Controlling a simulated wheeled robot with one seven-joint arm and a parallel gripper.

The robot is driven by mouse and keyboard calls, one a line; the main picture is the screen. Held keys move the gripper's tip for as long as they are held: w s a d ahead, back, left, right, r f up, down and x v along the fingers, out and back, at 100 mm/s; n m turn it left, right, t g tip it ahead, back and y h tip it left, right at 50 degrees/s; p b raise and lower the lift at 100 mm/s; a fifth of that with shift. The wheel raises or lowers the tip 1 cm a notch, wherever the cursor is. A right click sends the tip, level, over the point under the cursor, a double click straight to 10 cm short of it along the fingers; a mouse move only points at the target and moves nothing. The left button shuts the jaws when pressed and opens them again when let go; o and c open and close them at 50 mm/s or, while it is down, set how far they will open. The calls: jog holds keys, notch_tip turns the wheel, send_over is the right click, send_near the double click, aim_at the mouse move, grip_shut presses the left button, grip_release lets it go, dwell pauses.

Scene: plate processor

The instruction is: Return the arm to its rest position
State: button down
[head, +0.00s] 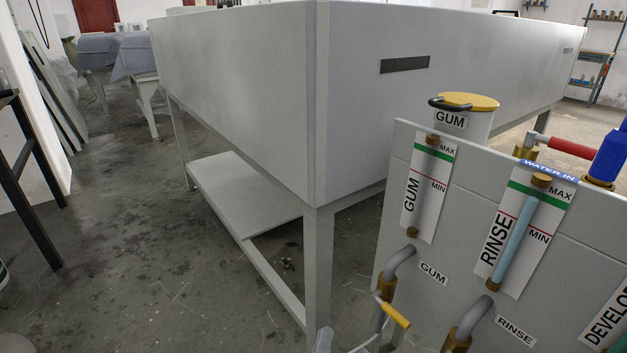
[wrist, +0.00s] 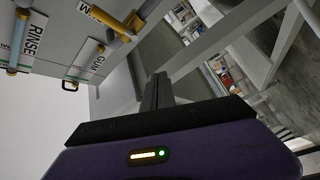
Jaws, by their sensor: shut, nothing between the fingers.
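My gripper (wrist: 157,88) shows in the wrist view as dark fingers closed together, with nothing between them. Its purple body with a small lit indicator fills the bottom of that view. The fingers point toward the grey frame and floor beyond, clear of the labelled panel at upper left. I cannot make out the gripper in the head view. The rest position itself is not marked in either view.
The grey panel (head: 465,200) with GUM and RINSE gauges stands at right in the head view. A yellow-handled valve (head: 394,312) and pipes stick out below it. The large grey processor (head: 240,90) stands behind. Open floor (head: 110,240) lies to the left.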

jog(key=s+f+n+g+y, duration=0.1)
jog(key=s+f+g+y, duration=0.3)
jog(key=s+f+y, duration=0.55)
jog(key=s+d+r+m+h, duration=0.2)
jog(key=s+d+r+m, duration=0.3)
jog(key=s+d, duration=0.55)
jog(key=s+d+r+m+h, duration=0.2)
jog(key=s+d+r+m, duration=0.5)
jog(key=s, duration=0.6)
notch_tip(320, 180, up, 35)
jog(key=n+p, duration=0.2)
jog(key=p, duration=3.4)
jog(key=shift+d+p, duration=0.25)
jog(key=shift+p, duration=0.05)
